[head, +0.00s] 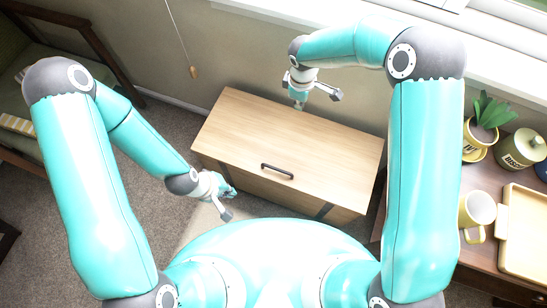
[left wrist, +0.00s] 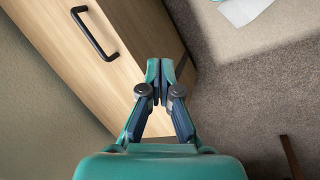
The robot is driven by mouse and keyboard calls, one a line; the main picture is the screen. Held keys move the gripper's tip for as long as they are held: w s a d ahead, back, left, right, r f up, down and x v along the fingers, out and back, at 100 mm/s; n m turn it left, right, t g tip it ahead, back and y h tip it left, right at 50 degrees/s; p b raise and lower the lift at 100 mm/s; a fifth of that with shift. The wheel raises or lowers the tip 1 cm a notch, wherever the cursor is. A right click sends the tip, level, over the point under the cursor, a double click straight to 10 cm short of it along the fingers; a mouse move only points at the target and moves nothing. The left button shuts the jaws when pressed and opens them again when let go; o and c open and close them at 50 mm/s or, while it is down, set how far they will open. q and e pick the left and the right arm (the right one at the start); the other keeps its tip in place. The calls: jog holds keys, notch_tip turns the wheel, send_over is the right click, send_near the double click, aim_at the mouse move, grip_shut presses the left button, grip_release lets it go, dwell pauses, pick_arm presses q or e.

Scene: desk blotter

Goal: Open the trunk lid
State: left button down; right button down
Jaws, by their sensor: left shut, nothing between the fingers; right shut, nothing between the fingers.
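The wooden trunk (head: 240,180) stands against the wall in the head view, with its light wood lid (head: 290,130) down. A dark bar handle (head: 277,171) sits near the lid's front edge; it also shows at the upper left of the left wrist view (left wrist: 95,33). My left gripper (head: 229,191) is shut and empty by the trunk's front left corner, left of the handle; its closed fingertips show in the left wrist view (left wrist: 160,70). I cannot tell whether they touch the trunk. My right gripper (head: 299,104) is shut and empty, over the rear part of the lid.
An armchair (head: 20,110) stands at left. A pull cord (head: 193,72) hangs by the wall. Carpet (head: 165,120) lies open left of the trunk.

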pick_arm(q)
jog(key=w+a+n+t+y, duration=0.1)
jog(key=w+n+t, duration=0.15)
jog(key=n, duration=0.45)
jog(key=w+a+n+t, duration=0.1)
jog(key=w+n, duration=0.3)
jog(key=n, duration=0.3)
jog(key=n+t, duration=0.2)
jog(key=n, duration=0.9)
send_near(274, 171)
jog(key=x, duration=0.5)
jog(key=shift+w+d+f, duration=0.1)
jog(key=shift+w+f, duration=0.1)
jog(key=shift+f, duration=0.1)
jog(key=shift+w+r+g, duration=0.25)
jog(key=shift+r, duration=0.75)
pick_arm(e)
jog(key=c, duration=1.9)
grip_release()
pick_arm(q)
jog(key=shift+w+d, duration=0.1)
pick_arm(e)
jog(key=o, duration=0.7)
